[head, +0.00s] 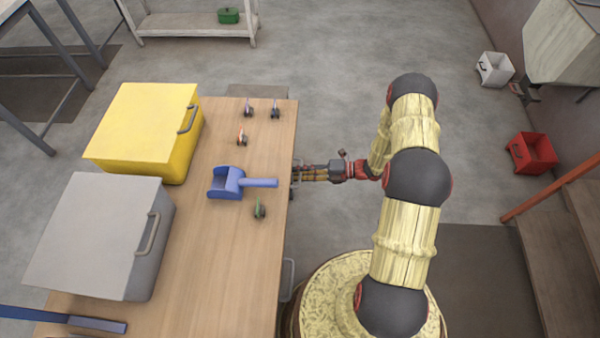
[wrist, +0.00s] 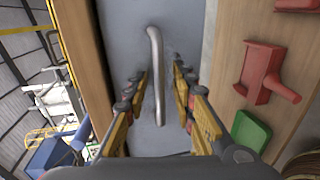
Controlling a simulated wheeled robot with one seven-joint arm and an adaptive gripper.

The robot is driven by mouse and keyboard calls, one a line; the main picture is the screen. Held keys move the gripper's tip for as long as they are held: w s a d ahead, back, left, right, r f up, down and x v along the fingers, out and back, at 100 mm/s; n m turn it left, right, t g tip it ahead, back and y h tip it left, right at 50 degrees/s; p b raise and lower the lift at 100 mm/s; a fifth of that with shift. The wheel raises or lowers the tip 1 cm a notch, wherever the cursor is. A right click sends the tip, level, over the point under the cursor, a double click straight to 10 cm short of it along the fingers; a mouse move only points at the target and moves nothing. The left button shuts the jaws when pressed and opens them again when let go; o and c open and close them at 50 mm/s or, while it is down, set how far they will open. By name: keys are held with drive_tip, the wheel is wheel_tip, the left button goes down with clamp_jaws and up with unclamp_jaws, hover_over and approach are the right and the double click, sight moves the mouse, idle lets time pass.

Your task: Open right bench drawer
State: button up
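The wooden bench (head: 240,235) runs down the left-centre of the head view. In the wrist view a grey drawer front (wrist: 188,35) sits between wooden panels, with a pale bar handle (wrist: 155,55) on it. My gripper (wrist: 159,76) is open, with one finger on each side of this handle. Clear gaps show between the fingers and the bar. In the head view my gripper (head: 302,174) reaches the bench's right edge, and the drawer front there is hidden below the top. No drawer visibly sticks out from the bench.
A second handle (head: 288,279) shows lower on the bench edge. A yellow bin (head: 145,120), a grey bin (head: 100,235), a blue scoop (head: 228,183) and several small clips stand on top. A red scoop (wrist: 263,75) shows in the wrist view.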

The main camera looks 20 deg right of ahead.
clamp_jaws()
idle(0.9)
